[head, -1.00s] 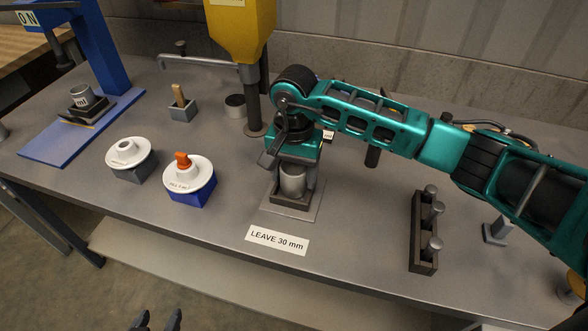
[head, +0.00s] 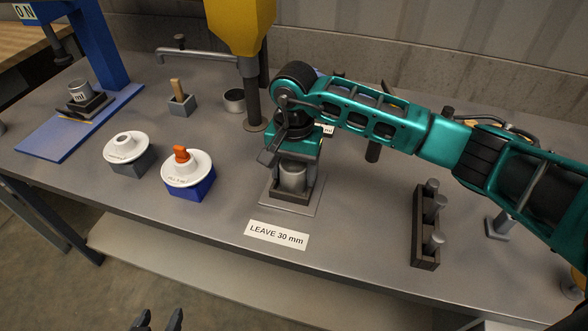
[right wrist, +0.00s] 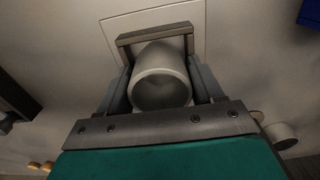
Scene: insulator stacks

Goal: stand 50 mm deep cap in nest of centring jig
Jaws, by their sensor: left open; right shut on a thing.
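The cap, a plain grey metal cup (head: 292,178), stands upright at the centring jig, a dark square frame (head: 289,198) on a thin pale plate. My right gripper (head: 293,172) is shut on the cap from above and behind. In the right wrist view the cap (right wrist: 160,82) shows its round open mouth between the two grey fingers (right wrist: 161,90), with the jig's frame (right wrist: 153,36) around its far side. Whether the cap's base touches the nest floor is hidden. My left gripper (head: 158,321) is open and empty at the bottom edge, away from the table.
A "LEAVE 30 mm" label (head: 277,234) lies in front of the jig. Two white-topped pots, one grey (head: 127,149) and one blue (head: 187,171), stand left. A dark rack with pegs (head: 425,235) stands right. A yellow-headed column (head: 240,30) rises behind.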

